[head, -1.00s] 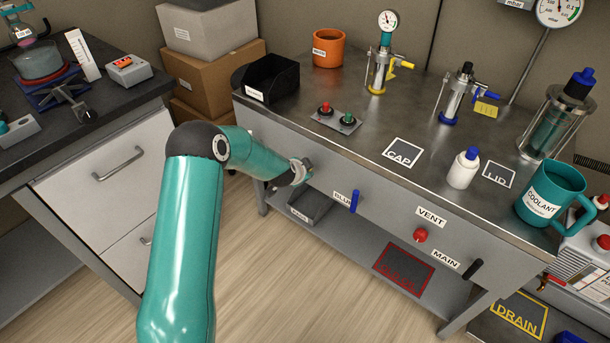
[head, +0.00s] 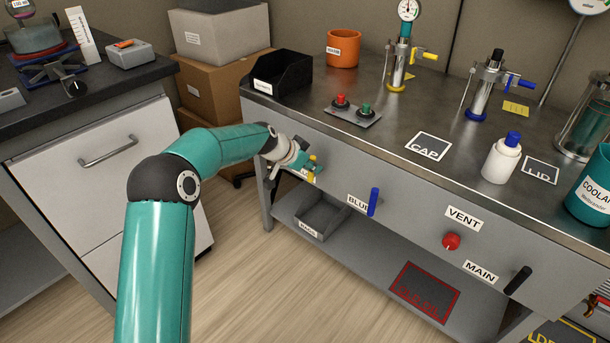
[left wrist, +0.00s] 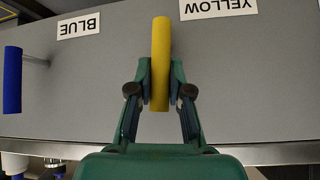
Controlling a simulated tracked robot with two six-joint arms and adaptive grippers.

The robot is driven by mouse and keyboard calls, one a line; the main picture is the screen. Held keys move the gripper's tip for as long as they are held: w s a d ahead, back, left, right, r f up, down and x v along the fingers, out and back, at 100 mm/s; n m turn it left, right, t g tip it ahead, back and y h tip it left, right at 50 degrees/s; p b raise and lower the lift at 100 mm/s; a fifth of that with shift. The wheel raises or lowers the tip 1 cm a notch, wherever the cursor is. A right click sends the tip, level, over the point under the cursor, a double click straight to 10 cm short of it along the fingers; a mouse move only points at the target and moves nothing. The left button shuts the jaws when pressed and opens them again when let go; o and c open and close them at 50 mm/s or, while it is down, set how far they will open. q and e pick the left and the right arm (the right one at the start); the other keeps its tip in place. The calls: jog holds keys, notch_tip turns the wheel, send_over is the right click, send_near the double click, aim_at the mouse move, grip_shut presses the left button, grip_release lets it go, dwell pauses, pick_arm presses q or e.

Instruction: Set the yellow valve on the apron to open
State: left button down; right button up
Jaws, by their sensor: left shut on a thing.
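The yellow valve handle (left wrist: 161,45) is on the grey apron at the bench front, under a label reading YELLOW (left wrist: 218,6) that appears upside down in the left wrist view. The handle stands upright, square to the bench edge and parallel to the blue handle. My left gripper (left wrist: 160,90) is shut on it, one finger on each side. In the head view my left gripper (head: 311,173) is at the left part of the apron, with a little of the yellow valve (head: 312,160) showing. My right gripper is not in view.
The blue valve handle (head: 373,202) is close by on the right in the head view. Further right are a red VENT knob (head: 452,241) and a black MAIN handle (head: 518,280). A grey bin (head: 322,218) sits on the shelf below. A white drawer unit (head: 108,170) stands left.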

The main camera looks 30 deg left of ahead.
pick_arm(q)
jog(key=shift+a+f+h+b, duration=0.2)
jog(key=shift+f+h+b, duration=0.05)
jog(key=shift+h+b, duration=0.2)
dwell(0.3)
jog(key=c, duration=1.1)
grip_release()
jog(key=shift+r, duration=0.1)
jog(key=shift+s+a+r, duration=0.1)
jog(key=shift+s+r, duration=0.05)
jog(key=shift+r, duration=0.05)
jog(key=v, duration=1.1)
jog(key=shift+s+a+r, duration=0.1)
jog(key=shift+s, duration=0.05)
